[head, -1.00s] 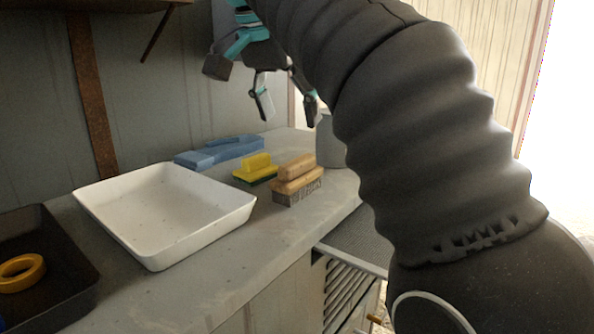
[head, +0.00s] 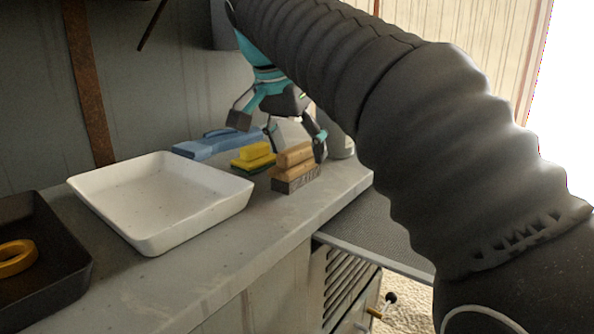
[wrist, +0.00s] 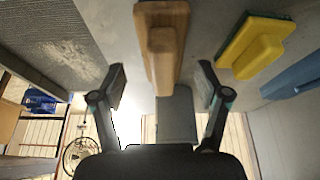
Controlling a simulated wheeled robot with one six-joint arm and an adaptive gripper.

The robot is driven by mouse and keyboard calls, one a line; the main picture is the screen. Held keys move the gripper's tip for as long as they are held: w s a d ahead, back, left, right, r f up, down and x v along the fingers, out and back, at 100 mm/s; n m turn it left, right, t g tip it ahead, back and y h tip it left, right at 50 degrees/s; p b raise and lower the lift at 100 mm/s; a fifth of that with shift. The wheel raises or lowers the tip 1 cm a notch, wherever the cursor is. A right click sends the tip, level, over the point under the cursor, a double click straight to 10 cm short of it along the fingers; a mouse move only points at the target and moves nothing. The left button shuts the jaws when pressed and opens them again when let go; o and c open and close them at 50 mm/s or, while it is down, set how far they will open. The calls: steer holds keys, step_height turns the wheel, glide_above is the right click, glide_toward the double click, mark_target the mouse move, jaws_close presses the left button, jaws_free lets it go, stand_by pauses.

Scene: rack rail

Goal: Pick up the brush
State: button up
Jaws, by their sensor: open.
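The brush (head: 294,166) has a wooden handle and block over dark bristles. It stands bristles down on the counter near its front edge. In the wrist view the brush (wrist: 162,45) lies ahead of my gripper, roughly in line with the gap between the fingers. My gripper (head: 282,135) is open and empty, just above and behind the brush. In the wrist view the two fingers of my gripper (wrist: 161,88) are spread wide, one on each side of the brush's line. I cannot tell whether a finger touches the brush.
A yellow and green scrubber (head: 254,158) sits close left of the brush. A blue object (head: 205,147) lies behind it. A white tray (head: 150,238) and a dark tray (head: 75,262) with a yellow ring (head: 17,258) are left. A grey container (head: 341,146) stands behind right.

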mark_target(300, 161)
steer(key=shift+b+x, duration=0.3)
steer(key=shift+x, duration=1.6)
steer(key=shift+a, duration=0.2)
steer(key=c, duration=1.3)
steer(key=shift+r, duration=0.15)
step_height(300, 161, up, 4)
steer(key=shift+d+r+p, duration=0.15)
steer(key=shift+r+p, duration=0.1)
steer(key=shift+p, duration=0.6)
steer(key=d+r, duration=0.2)
steer(key=d, duration=0.1)
steer(key=s+d+r, duration=0.1)
steer(key=d+r, duration=0.1)
steer(key=d, duration=0.2)
steer(key=d+r+p, duration=0.1)
steer(key=d+r, duration=0.1)
steer(key=d, duration=0.2)
steer(key=shift+s+d+r, duration=0.1)
steer(key=shift+s+d, duration=0.05)
steer(key=shift+s, duration=0.2)
